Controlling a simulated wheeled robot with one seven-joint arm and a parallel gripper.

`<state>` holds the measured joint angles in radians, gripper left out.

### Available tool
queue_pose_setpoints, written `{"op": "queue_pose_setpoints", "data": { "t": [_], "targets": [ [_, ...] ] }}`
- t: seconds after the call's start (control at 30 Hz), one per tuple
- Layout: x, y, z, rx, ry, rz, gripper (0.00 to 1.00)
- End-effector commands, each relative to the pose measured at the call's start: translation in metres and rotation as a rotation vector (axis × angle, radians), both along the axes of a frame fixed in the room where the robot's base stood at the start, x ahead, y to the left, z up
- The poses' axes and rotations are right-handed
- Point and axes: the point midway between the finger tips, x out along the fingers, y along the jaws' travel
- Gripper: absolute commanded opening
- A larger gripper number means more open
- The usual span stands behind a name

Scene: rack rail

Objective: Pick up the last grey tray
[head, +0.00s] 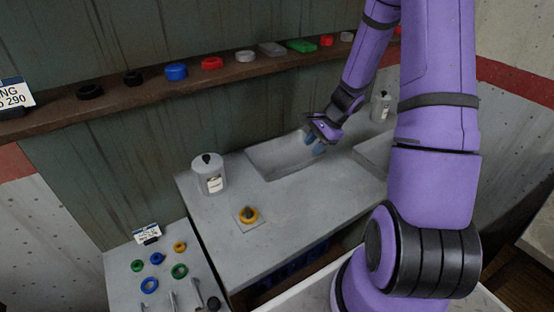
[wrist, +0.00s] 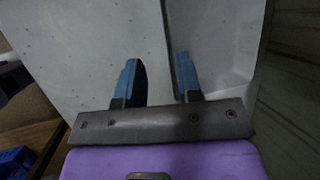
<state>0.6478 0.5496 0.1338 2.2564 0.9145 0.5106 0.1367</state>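A flat grey rectangular piece (head: 271,48), which looks like a grey tray, lies on the brown wall rail (head: 222,68) between a white round piece and a green flat piece. My gripper (head: 315,148) is over the sunken basin of the grey counter, below and to the right of that grey piece and well apart from it. In the wrist view my gripper (wrist: 157,60) shows two blue fingers spread apart with nothing between them. Only grey surfaces lie beyond the fingers; the grey piece on the rail is not seen there.
The rail also holds black, blue, red and white round pieces and a green flat piece (head: 301,45). Another canister (head: 381,107) stands at the back right.

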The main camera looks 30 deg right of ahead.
Motion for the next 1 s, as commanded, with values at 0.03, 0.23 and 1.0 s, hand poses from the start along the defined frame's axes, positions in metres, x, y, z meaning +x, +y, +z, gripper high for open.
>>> {"op": "queue_pose_setpoints", "data": {
  "t": [0.03, 0.23, 1.0],
  "targets": [
    [0.001, 0.001, -0.005, 0.003, 0.003, -0.004, 0.33],
    [0.007, 0.012, -0.030, 0.003, 0.003, -0.001, 0.33],
    [0.029, 0.030, -0.094, 0.001, 0.000, -0.001, 0.33]
  ]
}}
